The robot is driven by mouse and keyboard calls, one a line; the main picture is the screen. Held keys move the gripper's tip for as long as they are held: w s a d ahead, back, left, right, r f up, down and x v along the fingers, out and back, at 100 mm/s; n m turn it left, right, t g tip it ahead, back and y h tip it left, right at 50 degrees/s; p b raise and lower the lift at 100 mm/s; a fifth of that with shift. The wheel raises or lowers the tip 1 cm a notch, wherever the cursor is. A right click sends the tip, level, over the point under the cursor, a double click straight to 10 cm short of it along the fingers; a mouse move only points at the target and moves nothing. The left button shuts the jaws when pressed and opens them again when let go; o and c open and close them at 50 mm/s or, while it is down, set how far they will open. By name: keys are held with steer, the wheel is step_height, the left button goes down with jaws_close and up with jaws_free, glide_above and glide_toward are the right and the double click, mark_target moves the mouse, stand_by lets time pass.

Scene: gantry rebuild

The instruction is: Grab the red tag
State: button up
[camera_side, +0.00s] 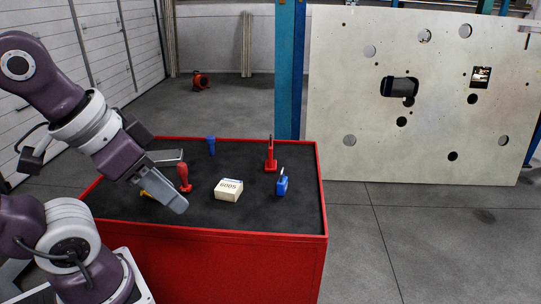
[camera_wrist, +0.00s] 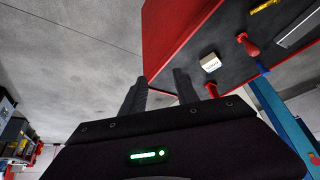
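Two red objects stand on the dark top of the red cart; neither plainly reads as a tag, and I cannot tell which one it is. One red piece (camera_side: 184,178) stands left of centre, just behind my gripper in the side view; a similar red piece (camera_wrist: 247,44) shows in the wrist view. The other red piece (camera_side: 271,155), with a thin upright stem, stands at the back right. My gripper (camera_side: 181,205) hangs over the cart's left part, tilted down to the right. In the wrist view its two dark fingers (camera_wrist: 158,82) are apart with nothing between them.
The red cart (camera_side: 220,265) also holds a white box (camera_side: 228,190), blue pieces (camera_side: 282,184) (camera_side: 211,145), a grey flat piece (camera_side: 166,156) and a yellow piece (camera_side: 146,195) partly hidden by my gripper. A large pale panel (camera_side: 340,100) stands behind right.

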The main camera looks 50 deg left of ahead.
steer(key=w+d+f+n+t+h, duration=0.15)
steer(key=w+n, duration=0.25)
steer(key=w, duration=1.5)
steer(key=n+t+y, duration=0.2)
steer(key=n+y, duration=0.3)
steer(key=y, duration=0.3)
glide_toward(271, 149)
steer(key=shift+h, duration=0.25)
steer(key=d+f, duration=0.1)
steer(key=w+d+f, duration=0.1)
steer(key=d, duration=0.1)
steer(key=w+d, duration=0.1)
steer(key=shift+w+d+f, duration=0.15)
steer(key=shift+d+f, duration=0.05)
steer(key=shift+f, duration=0.2)
steer(key=a+y, duration=0.1)
steer(key=a+f+y, duration=0.1)
steer(key=a, duration=0.1)
steer(key=a+y, duration=0.2)
steer(key=shift+w+a+f+n, duration=0.1)
steer(key=shift+w+f+n, duration=0.2)
steer(key=shift+w+f, duration=0.1)
steer(key=x, duration=1.1)
steer(key=shift+w+a, duration=0.2)
steer(key=shift+a, duration=0.15)
jaws_close()
